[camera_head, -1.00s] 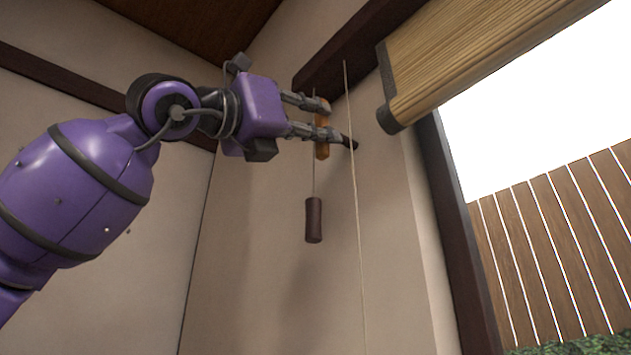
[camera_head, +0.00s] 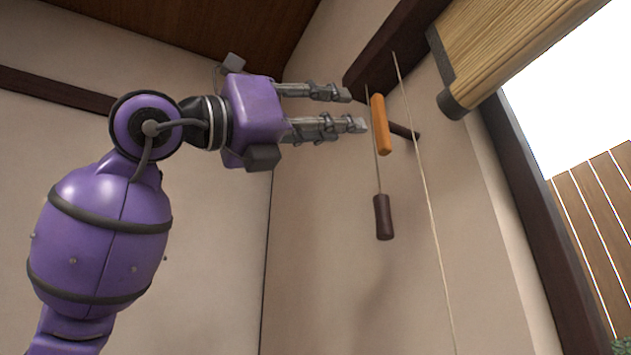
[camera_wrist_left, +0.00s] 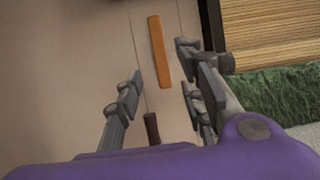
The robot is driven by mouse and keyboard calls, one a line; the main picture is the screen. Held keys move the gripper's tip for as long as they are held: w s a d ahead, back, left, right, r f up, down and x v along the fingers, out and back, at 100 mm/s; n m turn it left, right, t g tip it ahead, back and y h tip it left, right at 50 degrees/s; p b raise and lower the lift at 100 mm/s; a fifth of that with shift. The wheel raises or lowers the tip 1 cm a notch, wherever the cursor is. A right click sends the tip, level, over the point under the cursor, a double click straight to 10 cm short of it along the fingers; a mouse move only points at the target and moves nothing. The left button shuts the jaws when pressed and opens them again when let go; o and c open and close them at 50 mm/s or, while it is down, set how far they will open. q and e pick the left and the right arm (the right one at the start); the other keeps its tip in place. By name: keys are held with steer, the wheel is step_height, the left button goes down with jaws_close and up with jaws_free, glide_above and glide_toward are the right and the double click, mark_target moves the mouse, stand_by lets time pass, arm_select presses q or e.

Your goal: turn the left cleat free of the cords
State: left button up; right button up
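The left cleat (camera_head: 380,124) is an orange wooden bar on the wall, close to upright with its top leaning slightly left. A dark peg sticks out behind it to the right. One cord (camera_head: 374,160) hangs close beside the cleat and ends in a dark brown cylindrical pull (camera_head: 383,217). A second cord (camera_head: 429,205) hangs to the right, apart from the cleat. My left gripper (camera_head: 356,110) is open and empty, just left of the cleat. In the left wrist view the cleat (camera_wrist_left: 159,52) shows ahead between the spread fingers. My right gripper is not in view.
A rolled bamboo blind (camera_head: 500,50) hangs at the upper right over a bright window with a dark frame (camera_head: 540,220). A dark wooden beam (camera_head: 395,45) runs above the cleat. The plain wall (camera_head: 330,260) below is clear.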

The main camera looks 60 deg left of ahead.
arm_select(q)
steer(key=shift+v, duration=1.55)
